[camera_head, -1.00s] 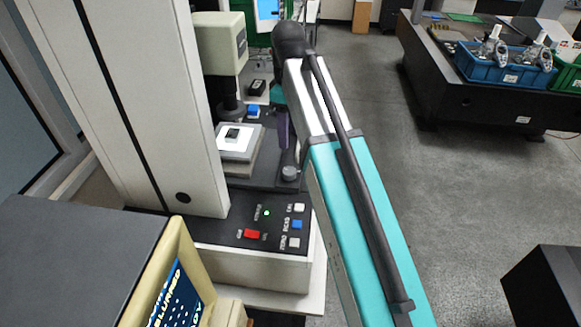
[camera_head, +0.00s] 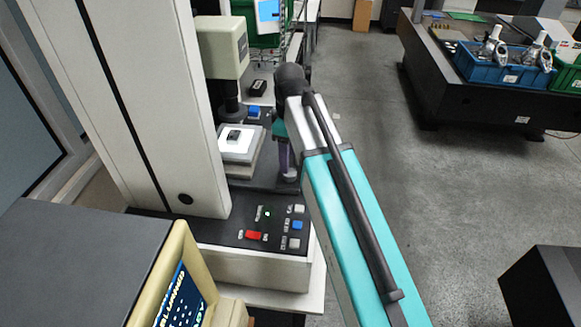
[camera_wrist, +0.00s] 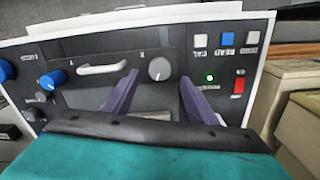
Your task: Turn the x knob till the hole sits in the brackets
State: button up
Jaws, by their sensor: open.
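The x knob (camera_wrist: 159,69) is a round grey knob with a pale pointer mark, below a letter X on the dark panel in the wrist view. My gripper (camera_wrist: 159,77) is open, its two purple fingers apart on either side of the knob in that view. I cannot tell whether they touch it. In the head view my gripper (camera_head: 287,168) points down at the knob and mostly hides it. A small dark part (camera_head: 234,135) lies on the bright stage plate (camera_head: 238,152). The screen (camera_head: 180,298) at lower left is cut off; no hole or brackets show on it.
Blue knobs (camera_wrist: 53,79) and a white handle (camera_wrist: 101,68) are on the panel's left. White and blue buttons (camera_wrist: 227,39), a green light (camera_wrist: 210,78) and a red switch (camera_wrist: 239,86) are on its right. The white column (camera_head: 120,100) stands left of the stage.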

aim_at(290, 175)
jog(key=shift+f+p, duration=0.65)
jog(key=shift+f, duration=2.1)
jog(key=c, duration=1.1)
jog(key=shift+m, duration=0.3)
jog(key=shift+m, duration=2.8)
